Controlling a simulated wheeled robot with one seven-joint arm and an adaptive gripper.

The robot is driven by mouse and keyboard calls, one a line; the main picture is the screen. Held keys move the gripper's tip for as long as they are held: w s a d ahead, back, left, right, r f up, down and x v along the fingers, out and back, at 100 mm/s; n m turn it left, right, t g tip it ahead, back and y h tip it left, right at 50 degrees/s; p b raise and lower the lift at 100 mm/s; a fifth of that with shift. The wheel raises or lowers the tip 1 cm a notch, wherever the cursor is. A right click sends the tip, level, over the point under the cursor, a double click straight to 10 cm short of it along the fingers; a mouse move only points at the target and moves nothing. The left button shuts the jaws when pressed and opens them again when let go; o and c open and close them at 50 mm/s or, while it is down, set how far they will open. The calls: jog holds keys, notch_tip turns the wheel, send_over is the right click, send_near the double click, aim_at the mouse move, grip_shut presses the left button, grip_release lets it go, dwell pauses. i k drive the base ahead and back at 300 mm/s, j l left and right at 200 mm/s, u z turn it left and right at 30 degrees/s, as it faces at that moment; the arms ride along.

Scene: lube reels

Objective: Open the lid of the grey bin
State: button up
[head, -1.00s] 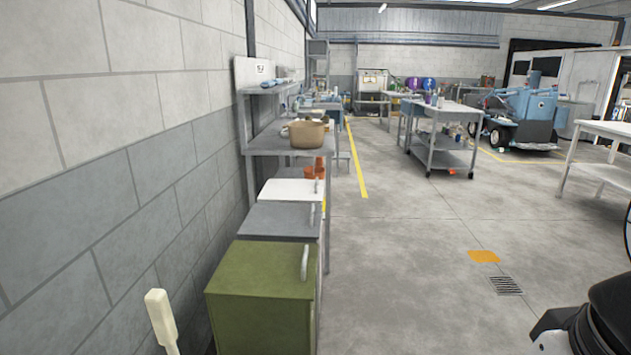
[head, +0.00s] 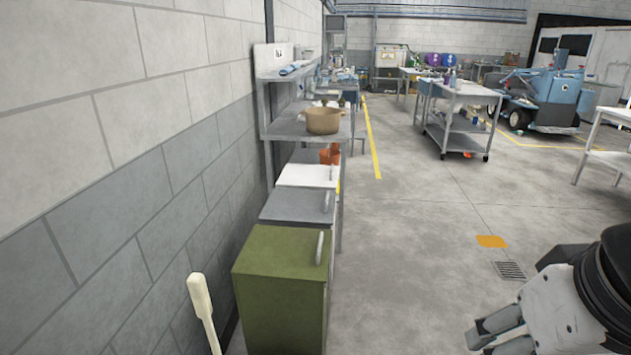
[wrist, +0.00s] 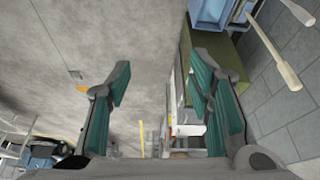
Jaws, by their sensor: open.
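The grey bin (head: 297,206) stands against the wall in a row, between a green bin (head: 282,262) in front and a white-topped bin (head: 306,176) behind. Its flat grey lid lies closed, with a light upright handle on its right edge. The front of the grey bin is mostly hidden by the green one. My gripper (head: 497,331) shows at the lower right of the head view, apart from the bins and to their right. In the wrist view my gripper (wrist: 163,85) has its two teal-padded fingers wide apart with nothing between them.
A shelf unit with a tan pot (head: 323,120) stands beyond the bins along the left wall. A pale handle (head: 202,305) sticks up left of the green bin. A grey cart (head: 462,120) stands farther off. The floor right of the bins is clear.

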aim_at(289, 206)
jog(key=i+l, duration=0.25)
jog(key=i, duration=0.25)
jog(key=i+l, duration=0.2)
jog(key=i, duration=0.25)
jog(key=i+l, duration=0.25)
jog(key=i, duration=0.25)
jog(key=i+l, duration=0.25)
jog(key=i, duration=0.25)
jog(key=i+l, duration=0.2)
jog(key=i, duration=0.25)
